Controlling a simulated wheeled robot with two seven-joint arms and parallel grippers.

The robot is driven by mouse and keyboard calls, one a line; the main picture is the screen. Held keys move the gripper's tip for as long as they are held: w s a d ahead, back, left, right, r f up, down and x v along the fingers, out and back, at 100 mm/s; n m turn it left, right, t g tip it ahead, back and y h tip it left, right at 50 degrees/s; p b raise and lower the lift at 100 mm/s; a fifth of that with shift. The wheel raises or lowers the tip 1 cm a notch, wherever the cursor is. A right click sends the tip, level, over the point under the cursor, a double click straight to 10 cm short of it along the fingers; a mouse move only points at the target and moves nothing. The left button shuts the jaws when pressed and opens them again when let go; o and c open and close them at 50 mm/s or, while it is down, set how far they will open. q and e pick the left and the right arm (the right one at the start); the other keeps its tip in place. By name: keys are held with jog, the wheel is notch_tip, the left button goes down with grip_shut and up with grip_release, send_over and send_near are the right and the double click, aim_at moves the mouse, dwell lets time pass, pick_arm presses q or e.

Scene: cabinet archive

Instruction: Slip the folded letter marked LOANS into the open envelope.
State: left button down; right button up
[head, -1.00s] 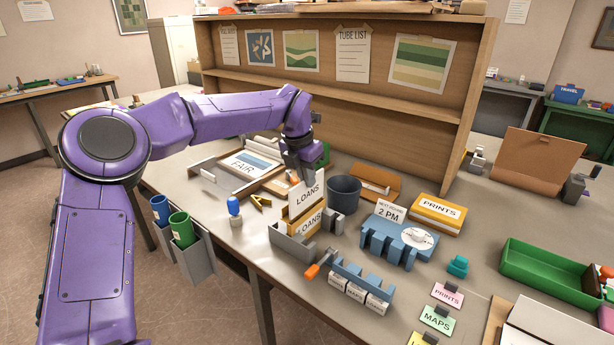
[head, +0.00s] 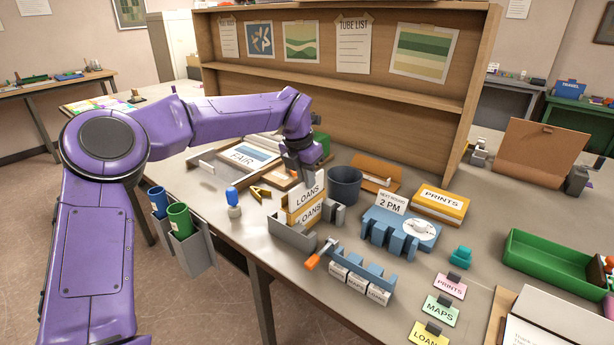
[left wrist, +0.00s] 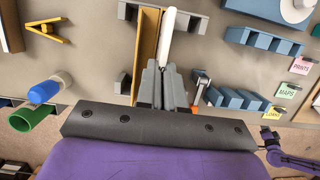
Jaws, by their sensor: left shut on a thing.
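The white letter marked LOANS (head: 312,188) is upright in my left gripper (head: 303,172), which is shut on its upper part. The open tan envelope marked LOANS (head: 308,213) stands upright in a grey holder (head: 290,236). In the head view the letter's lower part is hidden behind the envelope's front face. In the left wrist view the letter (left wrist: 168,32) shows as a slightly tilted white edge close beside the tan envelope edge (left wrist: 147,48). I cannot tell how deep the letter sits. A small purple arm at the right of that view seems to be my right one; its jaws are too small to read.
A dark round bin (head: 345,185) stands just behind and right of the envelope. A blue slotted rack (head: 362,280) with an orange-handled tool (head: 318,258) is in front, and a blue-capped bottle (head: 233,200) is to the left. A green tray (head: 550,268) lies at the right.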

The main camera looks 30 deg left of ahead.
pick_arm(q)
jog(key=shift+f+b, duration=1.2)
jog(key=shift+f, duration=0.7)
jog(key=c, duration=1.2)
grip_release()
jog(key=shift+p+v, duration=0.75)
jog(key=shift+v, duration=0.15)
jog(key=p+v, duration=0.4)
jog(key=v, duration=0.1)
jog(key=shift+r, duration=0.15)
